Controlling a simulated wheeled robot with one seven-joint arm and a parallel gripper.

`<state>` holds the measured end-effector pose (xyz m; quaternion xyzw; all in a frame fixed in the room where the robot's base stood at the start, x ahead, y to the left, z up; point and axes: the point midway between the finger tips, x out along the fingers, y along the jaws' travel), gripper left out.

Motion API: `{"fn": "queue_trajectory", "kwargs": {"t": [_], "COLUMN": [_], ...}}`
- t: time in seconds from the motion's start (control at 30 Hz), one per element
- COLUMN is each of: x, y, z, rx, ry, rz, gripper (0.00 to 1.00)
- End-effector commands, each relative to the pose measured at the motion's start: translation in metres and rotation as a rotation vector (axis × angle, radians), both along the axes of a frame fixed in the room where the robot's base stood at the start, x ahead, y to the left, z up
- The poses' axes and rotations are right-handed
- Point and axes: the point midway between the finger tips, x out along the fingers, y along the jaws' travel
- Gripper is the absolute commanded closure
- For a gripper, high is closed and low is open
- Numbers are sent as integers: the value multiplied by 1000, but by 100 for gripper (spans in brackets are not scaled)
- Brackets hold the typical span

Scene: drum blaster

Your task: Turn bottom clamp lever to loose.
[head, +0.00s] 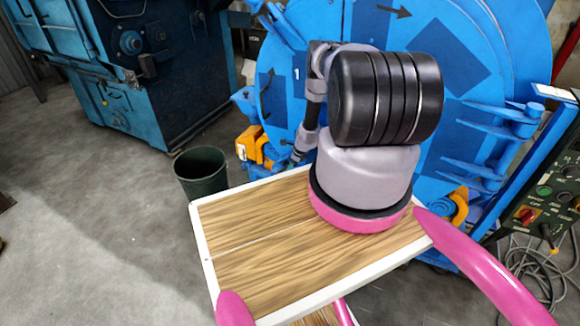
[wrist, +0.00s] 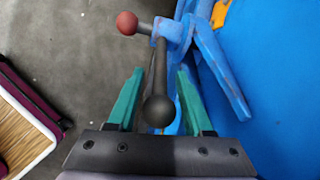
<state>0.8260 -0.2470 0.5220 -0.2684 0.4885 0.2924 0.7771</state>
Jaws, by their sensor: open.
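In the wrist view, a clamp lever has a dark rod (wrist: 161,65) ending in a black ball knob (wrist: 158,110). A second, shorter arm on it ends in a red ball knob (wrist: 127,23). The lever joins a blue bracket (wrist: 190,28) on the blue machine. My gripper (wrist: 159,75) is open. Its green fingers stand on either side of the rod and the black knob, with visible gaps. In the head view my arm hides most of the lever area, and I cannot make out the lever there.
The blue machine's round door (head: 455,60) fills the back. Orange parts show at its lower left (head: 250,145) and lower right (head: 460,205). A dark bin (head: 202,180) stands on the floor at left. A control panel (head: 555,190) is at right. My wooden tray is in front.

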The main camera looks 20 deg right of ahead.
Motion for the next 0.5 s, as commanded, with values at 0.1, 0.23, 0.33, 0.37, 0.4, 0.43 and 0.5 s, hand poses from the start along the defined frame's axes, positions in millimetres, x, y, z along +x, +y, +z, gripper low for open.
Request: {"fn": "queue_trajectory", "kwargs": {"t": [0.1,0.23,0.33,0.37,0.4,0.43,0.5], "x": [0,0,0,0,0,0,0], "y": [0,0,0,0,0,0,0], "z": [0,0,0,0,0,0,0], "rx": [0,0,0,0,0,0,0], "ry": [0,0,0,0,0,0,0], "rz": [0,0,0,0,0,0,0], "gripper": [88,100,100,100,100,100,100]}}
